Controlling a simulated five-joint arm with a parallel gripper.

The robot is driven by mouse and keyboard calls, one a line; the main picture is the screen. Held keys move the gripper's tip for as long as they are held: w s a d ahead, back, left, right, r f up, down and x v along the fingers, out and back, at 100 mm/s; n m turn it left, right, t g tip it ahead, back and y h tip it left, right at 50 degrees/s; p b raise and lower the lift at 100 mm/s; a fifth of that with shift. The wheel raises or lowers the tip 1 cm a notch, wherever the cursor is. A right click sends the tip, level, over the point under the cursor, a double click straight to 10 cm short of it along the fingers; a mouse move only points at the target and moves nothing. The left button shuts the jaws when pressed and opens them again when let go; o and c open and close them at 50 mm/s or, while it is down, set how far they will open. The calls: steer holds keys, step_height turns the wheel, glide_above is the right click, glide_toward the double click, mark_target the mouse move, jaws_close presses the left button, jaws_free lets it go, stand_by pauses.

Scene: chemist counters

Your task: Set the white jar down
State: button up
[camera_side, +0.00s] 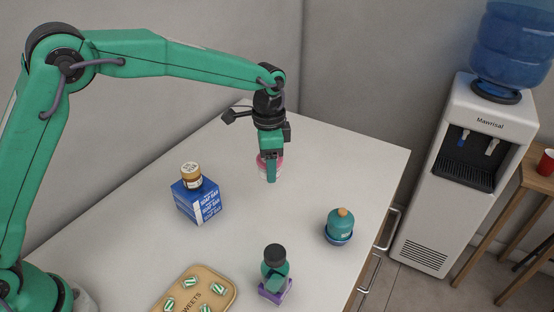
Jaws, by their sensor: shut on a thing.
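The white jar (279,169), with pink at its upper part, is at the back of the white counter. My gripper (270,180) points straight down and is shut on it. A green finger covers the middle of the jar, so only its sides show. The jar looks upright. I cannot tell whether its base touches the counter or hangs just above it.
A blue soap box (196,203) with a small brown jar (191,176) on top stands at left. A teal jar (340,222) sits in a blue dish at right. A dark-capped bottle (275,262) and a sweets tray (222,282) are nearer. The counter's middle is clear.

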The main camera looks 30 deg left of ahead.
glide_above(258, 177)
steer(key=f, duration=0.6)
steer(key=shift+s+d+f, duration=0.1)
steer(key=shift+s+f, duration=0.1)
steer(key=shift+f, duration=0.15)
step_height(258, 177, down, 2)
steer(key=shift+w+f, duration=0.1)
steer(key=shift+w, duration=0.05)
steer(key=shift+f, duration=0.85)
steer(key=shift+f, duration=0.25)
steer(key=o, duration=1)
steer(key=shift+o, duration=0.2)
steer(key=shift+r, duration=0.2)
